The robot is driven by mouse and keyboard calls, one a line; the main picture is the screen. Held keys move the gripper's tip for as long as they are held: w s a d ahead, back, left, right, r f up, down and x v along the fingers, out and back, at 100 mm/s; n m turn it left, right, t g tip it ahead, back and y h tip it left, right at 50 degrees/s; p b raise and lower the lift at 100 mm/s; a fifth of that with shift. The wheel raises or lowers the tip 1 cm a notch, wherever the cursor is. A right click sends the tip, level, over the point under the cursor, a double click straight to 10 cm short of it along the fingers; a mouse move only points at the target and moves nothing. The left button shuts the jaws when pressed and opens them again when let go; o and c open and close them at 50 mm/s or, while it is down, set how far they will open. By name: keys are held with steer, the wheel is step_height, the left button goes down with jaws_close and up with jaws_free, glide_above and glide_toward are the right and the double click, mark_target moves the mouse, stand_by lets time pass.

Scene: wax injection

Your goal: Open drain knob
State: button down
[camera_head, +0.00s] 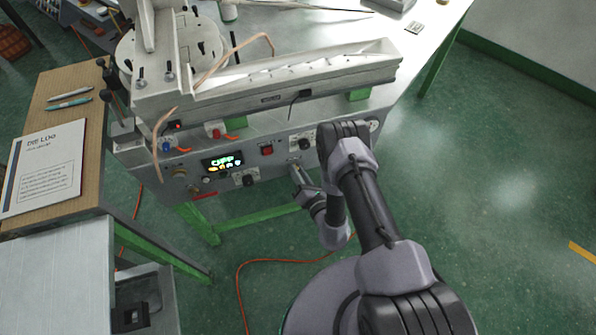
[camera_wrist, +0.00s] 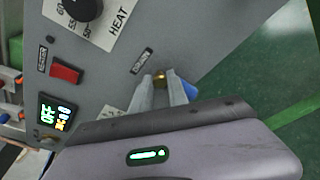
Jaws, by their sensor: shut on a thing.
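The machine's grey front panel (camera_head: 225,183) faces me in the head view, and it fills the upper left of the wrist view (camera_wrist: 130,45). The knob's turned position cannot be told.
A red switch (camera_wrist: 67,73), a lit display (camera_wrist: 54,115) and a black HEAT dial (camera_wrist: 84,6) are on the panel near my gripper. A wooden side table (camera_head: 60,105) with a paper sheet stands at left. An orange cable (camera_head: 270,262) lies on the floor.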

steer(key=shift+w+a+r+n+h+p, duration=0.1)
steer(key=shift+n+h, duration=0.25)
steer(key=shift+n, duration=0.7)
steer(key=shift+s+d+n+h+p, duration=0.1)
steer(key=shift+n+h, duration=0.3)
steer(key=shift+n, duration=0.6)
steer(key=shift+w+a+r+n+h+p, duration=0.1)
steer(key=shift+n+h, duration=0.25)
steer(key=shift+n, duration=0.7)
steer(key=c, duration=1.3)
jaws_free()
steer(key=shift+f, duration=0.1)
